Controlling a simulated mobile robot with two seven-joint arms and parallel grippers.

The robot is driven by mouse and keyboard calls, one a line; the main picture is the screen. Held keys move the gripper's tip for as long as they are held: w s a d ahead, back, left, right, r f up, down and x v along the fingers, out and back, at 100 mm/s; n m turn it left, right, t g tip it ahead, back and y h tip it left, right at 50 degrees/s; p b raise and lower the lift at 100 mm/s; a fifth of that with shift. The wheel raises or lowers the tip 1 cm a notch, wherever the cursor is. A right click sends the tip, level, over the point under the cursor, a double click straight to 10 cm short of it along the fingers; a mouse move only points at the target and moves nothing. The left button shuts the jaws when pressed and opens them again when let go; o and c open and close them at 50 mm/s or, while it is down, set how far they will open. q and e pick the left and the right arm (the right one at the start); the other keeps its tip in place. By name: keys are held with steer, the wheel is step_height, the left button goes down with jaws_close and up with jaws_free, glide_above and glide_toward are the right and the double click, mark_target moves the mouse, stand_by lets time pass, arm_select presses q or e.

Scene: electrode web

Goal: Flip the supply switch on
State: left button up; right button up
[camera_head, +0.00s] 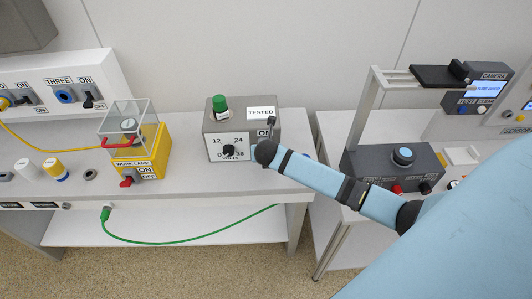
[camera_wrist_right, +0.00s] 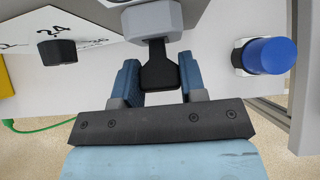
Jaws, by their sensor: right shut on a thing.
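The grey supply box (camera_head: 242,116) stands on the bench in the middle of the head view, with a green knob on top, a TESTED label and a black volts dial (camera_head: 229,150). The dial also shows in the right wrist view (camera_wrist_right: 57,52). My right gripper (camera_head: 266,152) is at the right part of the box's front. In the right wrist view its blue fingers (camera_wrist_right: 158,84) are shut on the black supply switch lever (camera_wrist_right: 158,66), below its grey collar. The arm hides the switch's lower part in the head view, and I cannot tell its position. My left gripper is not in view.
A blue cap (camera_wrist_right: 270,56) sits right of the switch in the wrist view. A green cable (camera_head: 190,239) hangs in front of the bench. A grey press-like station (camera_head: 365,170) stands right.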

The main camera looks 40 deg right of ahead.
steer(key=o, duration=0.9)
steer(key=b+v, duration=0.1)
steer(key=v, duration=1.2)
steer(key=shift+s+r, duration=0.25)
steer(key=shift+r, duration=0.05)
